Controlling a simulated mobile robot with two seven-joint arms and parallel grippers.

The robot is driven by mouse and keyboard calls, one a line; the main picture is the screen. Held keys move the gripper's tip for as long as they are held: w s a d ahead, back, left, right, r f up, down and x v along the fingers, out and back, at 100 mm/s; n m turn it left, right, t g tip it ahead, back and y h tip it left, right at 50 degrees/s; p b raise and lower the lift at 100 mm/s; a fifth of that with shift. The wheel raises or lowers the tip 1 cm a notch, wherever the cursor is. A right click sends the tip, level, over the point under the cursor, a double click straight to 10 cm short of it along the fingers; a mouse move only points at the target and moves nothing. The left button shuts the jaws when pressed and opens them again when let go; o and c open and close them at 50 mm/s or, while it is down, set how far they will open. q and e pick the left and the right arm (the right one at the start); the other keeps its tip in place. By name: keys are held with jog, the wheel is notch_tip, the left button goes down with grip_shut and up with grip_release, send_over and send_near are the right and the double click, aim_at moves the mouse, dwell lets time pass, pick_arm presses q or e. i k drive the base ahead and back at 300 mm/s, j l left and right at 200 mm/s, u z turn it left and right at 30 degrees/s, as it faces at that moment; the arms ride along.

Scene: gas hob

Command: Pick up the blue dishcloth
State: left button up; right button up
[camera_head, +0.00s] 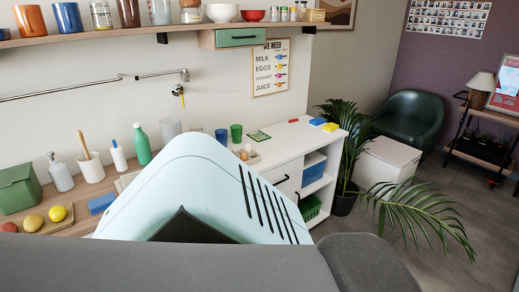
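No blue dishcloth can be made out for certain. A small flat blue block (101,203) lies on the wooden counter at the left, and I cannot tell whether it is folded cloth or a sponge. Another flat blue piece (317,121) lies on the white cabinet top at the right, beside a yellow one. My own light blue and grey arm parts fill the lower middle and hide much of the counter. Neither gripper shows.
A green box (18,188), a soap bottle (60,173), a white utensil cup (91,168) and a green bottle (142,145) stand at the left. Fruit lies on a board (55,220). A wooden shelf (150,36) runs above. Open floor (420,240) and a plant are at the right.

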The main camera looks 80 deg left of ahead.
aim_at(101, 203)
jog(key=u, duration=3.35)
jog(key=j+z, duration=0.2)
jog(key=z, duration=0.2)
jog(key=j+z, duration=0.2)
jog(key=z, duration=0.2)
jog(key=j+z, duration=0.25)
jog(key=z, duration=0.15)
jog(key=j+z, duration=0.2)
jog(key=j, duration=0.25)
jog(key=k+j+z, duration=0.2)
jog(key=j, duration=0.25)
jog(key=k+j, duration=0.1)
jog(key=j, duration=0.5)
jog(key=k+j+z, duration=0.1)
jog(key=j, duration=0.55)
